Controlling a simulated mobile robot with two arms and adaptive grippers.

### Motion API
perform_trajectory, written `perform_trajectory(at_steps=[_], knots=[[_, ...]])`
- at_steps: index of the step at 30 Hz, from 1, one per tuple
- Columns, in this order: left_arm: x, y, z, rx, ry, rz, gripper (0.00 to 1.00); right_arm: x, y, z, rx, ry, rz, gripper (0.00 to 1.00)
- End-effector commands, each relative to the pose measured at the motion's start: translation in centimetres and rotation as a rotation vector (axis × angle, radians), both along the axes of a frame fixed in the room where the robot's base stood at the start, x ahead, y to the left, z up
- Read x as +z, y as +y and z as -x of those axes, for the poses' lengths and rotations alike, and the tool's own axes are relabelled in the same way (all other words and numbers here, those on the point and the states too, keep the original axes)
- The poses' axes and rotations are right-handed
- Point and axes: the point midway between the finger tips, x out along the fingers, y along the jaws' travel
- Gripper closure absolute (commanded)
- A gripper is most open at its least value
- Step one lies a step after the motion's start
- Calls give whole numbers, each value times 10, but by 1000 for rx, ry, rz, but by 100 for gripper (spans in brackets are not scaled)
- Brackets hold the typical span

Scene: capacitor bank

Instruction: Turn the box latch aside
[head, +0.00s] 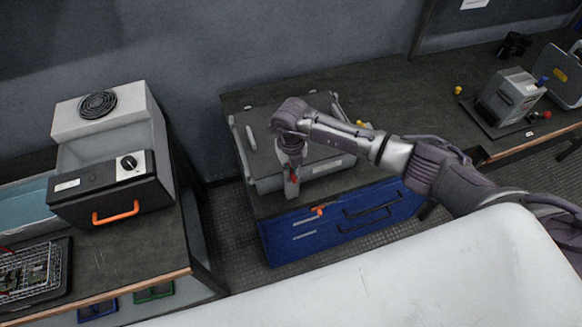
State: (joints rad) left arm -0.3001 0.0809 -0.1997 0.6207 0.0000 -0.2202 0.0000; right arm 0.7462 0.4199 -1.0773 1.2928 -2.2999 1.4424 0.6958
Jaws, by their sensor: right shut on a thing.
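A grey flat box (265,160) with side handles lies on the dark bench in the middle of the head view. My right arm reaches in from the right across the bench. My right gripper (291,182) points down at the front side of the box and is shut on a small part there, with a bit of red showing at the fingers. This part sits where the box latch would be, but the fingers hide most of it, so its angle cannot be told. My left gripper is not in view.
A blue drawer unit (345,222) with an orange-red item (318,210) at its top edge is below the box. A white-and-black appliance (110,150) with an orange handle stands at left. A grey device (509,97) and a case (560,75) stand at right.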

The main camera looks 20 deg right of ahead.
Motion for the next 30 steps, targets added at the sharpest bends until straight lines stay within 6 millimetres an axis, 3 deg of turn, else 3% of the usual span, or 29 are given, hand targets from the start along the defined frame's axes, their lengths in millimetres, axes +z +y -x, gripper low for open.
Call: perform_trajectory(at_steps=[14,30], knots=[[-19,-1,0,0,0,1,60,-3,-1,-1,132,-2,2,100],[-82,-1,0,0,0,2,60,-5,0,-2,623,-5,2,100]])
